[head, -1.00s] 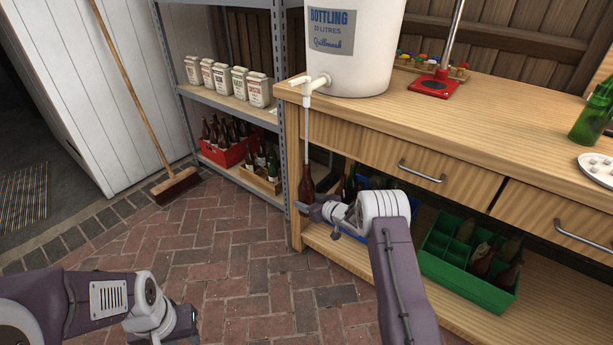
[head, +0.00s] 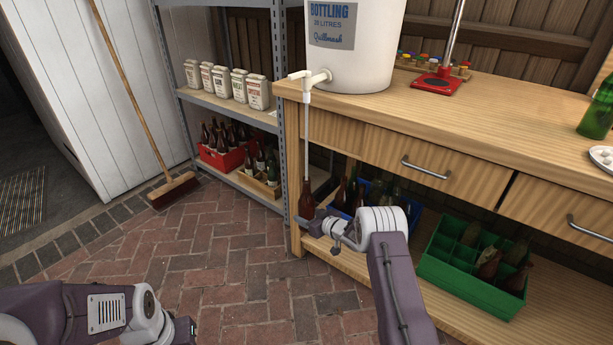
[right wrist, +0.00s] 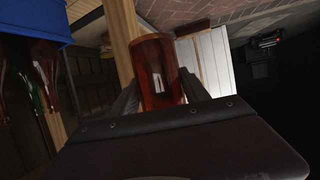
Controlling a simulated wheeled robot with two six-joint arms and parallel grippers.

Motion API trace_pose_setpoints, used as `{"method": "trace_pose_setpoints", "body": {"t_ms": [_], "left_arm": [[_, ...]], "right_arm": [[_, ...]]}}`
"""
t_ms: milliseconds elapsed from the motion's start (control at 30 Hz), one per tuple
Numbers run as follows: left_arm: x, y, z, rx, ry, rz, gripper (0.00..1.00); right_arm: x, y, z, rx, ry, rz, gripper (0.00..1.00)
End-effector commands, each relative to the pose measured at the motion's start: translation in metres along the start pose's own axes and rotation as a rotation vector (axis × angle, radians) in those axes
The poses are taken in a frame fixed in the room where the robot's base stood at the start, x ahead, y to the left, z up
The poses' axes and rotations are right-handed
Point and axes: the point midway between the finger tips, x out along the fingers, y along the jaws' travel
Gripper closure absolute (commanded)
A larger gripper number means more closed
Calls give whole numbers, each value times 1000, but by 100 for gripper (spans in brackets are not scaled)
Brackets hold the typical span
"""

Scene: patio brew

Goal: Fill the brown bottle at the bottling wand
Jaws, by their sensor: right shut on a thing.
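The brown bottle (head: 307,201) is in my right gripper (head: 312,222), upright at the left front corner of the bench in the head view. The right wrist view shows the bottle's amber glass (right wrist: 157,72) between the dark jaws (right wrist: 158,95). The thin pale bottling wand (head: 307,140) hangs from the tap (head: 312,77) of the white bottling bucket (head: 350,50). The wand's lower end meets the bottle's mouth; I cannot tell how far inside it is. The fill level does not show.
The wooden bench (head: 450,115) has a lower shelf with a green crate (head: 465,275) and a blue crate (head: 376,190), both holding bottles. A metal rack (head: 281,100) stands just left. A broom (head: 172,190) leans on the white wall.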

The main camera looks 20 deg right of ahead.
Motion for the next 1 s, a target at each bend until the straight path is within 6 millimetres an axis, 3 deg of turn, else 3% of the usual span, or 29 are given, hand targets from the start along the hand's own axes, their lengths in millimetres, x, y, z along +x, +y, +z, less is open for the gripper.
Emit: {"method": "trace_pose_setpoints", "body": {"t_ms": [1000], "left_arm": [[48, -1, 5, 0, 0, 0, 67]], "right_arm": [[25, 0, 59, -1, 3, 0, 99]]}}
